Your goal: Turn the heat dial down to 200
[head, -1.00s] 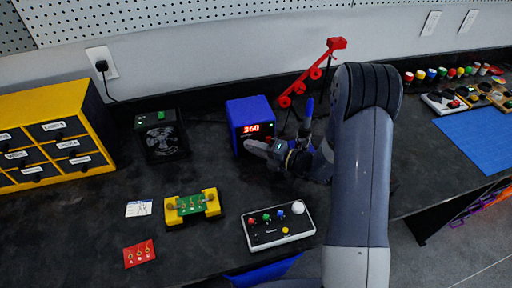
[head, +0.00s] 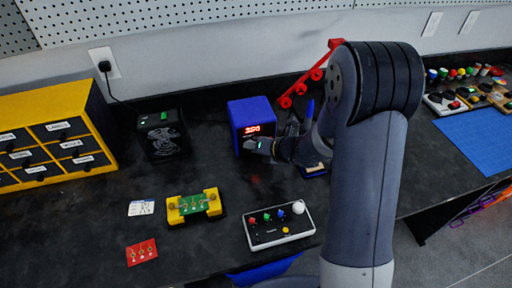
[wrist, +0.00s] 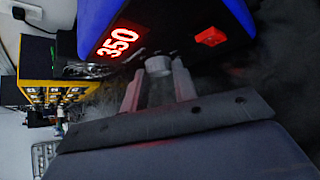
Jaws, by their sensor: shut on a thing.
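The blue soldering station (head: 251,118) stands at the back of the black bench, its red display (head: 253,129) reading 350. The display also shows 350 in the wrist view (wrist: 118,42). In the wrist view the round grey heat dial (wrist: 159,65) sits on the station's dark front panel, between the display and a lit red switch (wrist: 211,36). My gripper (wrist: 160,82) is shut on the dial, one finger on each side. In the head view my gripper (head: 252,146) is at the station's front, and the dial is hidden there.
A black fan box (head: 162,135) stands left of the station, and a red arm stand (head: 312,78) behind my arm. A green board in a yellow holder (head: 194,205) and a button box (head: 279,225) lie in front. Yellow drawers (head: 55,140) are at left.

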